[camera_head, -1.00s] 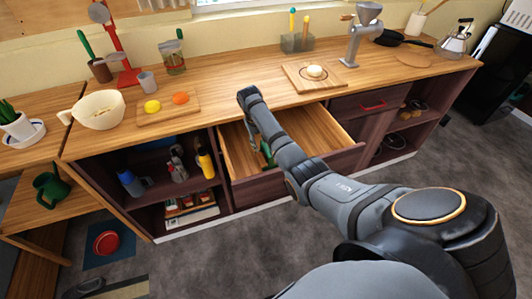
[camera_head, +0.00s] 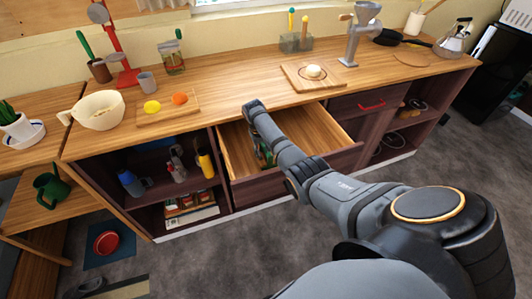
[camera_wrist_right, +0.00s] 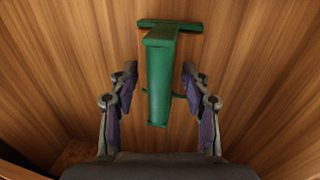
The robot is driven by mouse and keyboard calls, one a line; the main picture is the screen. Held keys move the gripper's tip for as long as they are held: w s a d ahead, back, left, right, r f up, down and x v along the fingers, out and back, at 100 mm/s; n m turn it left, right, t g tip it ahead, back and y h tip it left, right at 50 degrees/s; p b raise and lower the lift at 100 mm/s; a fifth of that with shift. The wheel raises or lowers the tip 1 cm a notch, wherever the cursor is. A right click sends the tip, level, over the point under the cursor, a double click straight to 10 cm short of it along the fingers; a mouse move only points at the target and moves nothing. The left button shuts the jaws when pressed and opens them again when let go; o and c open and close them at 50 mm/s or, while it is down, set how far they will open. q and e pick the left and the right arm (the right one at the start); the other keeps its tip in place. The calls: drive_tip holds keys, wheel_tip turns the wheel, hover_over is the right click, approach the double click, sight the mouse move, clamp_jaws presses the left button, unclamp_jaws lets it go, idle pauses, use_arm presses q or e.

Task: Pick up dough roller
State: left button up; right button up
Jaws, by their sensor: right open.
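The green dough roller (camera_wrist_right: 160,85) lies in the open wooden drawer, with its wider T-shaped end at the top of the right wrist view. My right gripper (camera_wrist_right: 160,70) is open above it, one finger to each side of the green shaft. Gaps show between the shaft and both fingers, and I cannot tell how far the fingertips are above the drawer floor. In the head view my right arm reaches down into the drawer (camera_head: 310,130), and only a bit of green shows beside it. My left gripper is not in view.
The counter above holds a cutting board (camera_head: 168,108) with yellow and orange pieces, a white bowl (camera_head: 98,112), and a board (camera_head: 300,78) with dough. The drawer's walls surround my right gripper. Open shelves with bottles (camera_head: 130,182) stand left of the drawer.

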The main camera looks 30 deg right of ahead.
drive_tip(key=shift+f, duration=0.1)
clamp_jaws()
idle(0.4)
